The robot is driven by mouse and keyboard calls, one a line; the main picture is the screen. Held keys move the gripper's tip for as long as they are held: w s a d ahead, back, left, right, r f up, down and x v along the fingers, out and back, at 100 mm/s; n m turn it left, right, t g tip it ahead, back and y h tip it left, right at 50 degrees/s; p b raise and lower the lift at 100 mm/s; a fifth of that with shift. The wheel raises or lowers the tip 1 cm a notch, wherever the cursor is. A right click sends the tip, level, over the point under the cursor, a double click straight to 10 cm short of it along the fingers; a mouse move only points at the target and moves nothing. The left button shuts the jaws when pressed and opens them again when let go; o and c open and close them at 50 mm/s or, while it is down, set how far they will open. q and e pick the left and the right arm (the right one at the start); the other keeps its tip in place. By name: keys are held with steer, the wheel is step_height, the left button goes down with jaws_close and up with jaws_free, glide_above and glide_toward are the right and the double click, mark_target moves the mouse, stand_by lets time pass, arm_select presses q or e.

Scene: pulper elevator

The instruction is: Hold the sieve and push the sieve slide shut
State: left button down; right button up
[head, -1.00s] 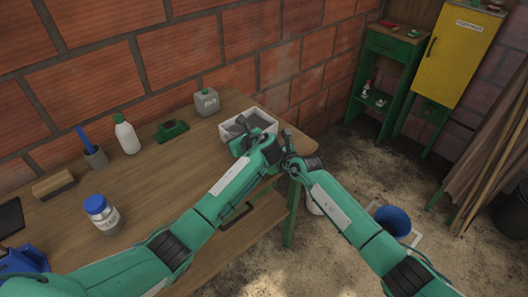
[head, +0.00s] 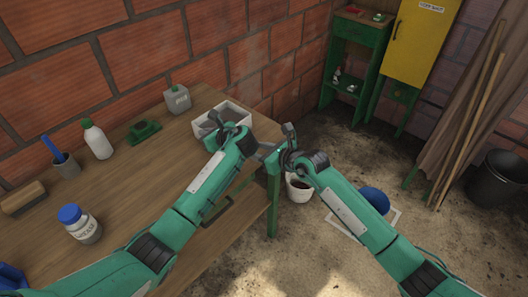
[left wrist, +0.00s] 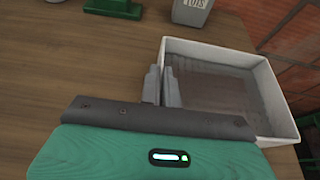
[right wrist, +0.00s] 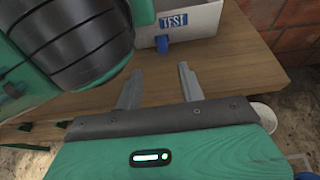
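The sieve is a white box with a grey mesh floor (head: 241,107) at the table's right end. My left gripper (head: 213,121) has its fingers on either side of the box's left wall, close together and shut on it. The left wrist view shows the fingers (left wrist: 161,85) on the wall beside the mesh. In the right wrist view, the box's white end (right wrist: 205,20) bears a TEST label, with a blue slide tab (right wrist: 162,44) below it. My right gripper (right wrist: 158,78) is open and empty, apart from the tab, which lies beyond its fingertips.
A grey container (head: 177,99), a green block (head: 144,131), a white bottle (head: 98,140) and a blue-lidded jar (head: 79,224) stand on the table (head: 135,185). A white bucket (head: 299,189) stands on the floor by the table's right end. The floor beyond is mostly open.

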steer(key=shift+v, duration=0.9)
arm_select(q)
steer(key=c, duration=1.6)
jaws_free()
steer(key=shift+o, duration=0.2)
steer(key=v, duration=1.2)
steer(key=shift+d+f, duration=0.15)
arm_select(e)
steer(key=shift+s+d+f, duration=0.1)
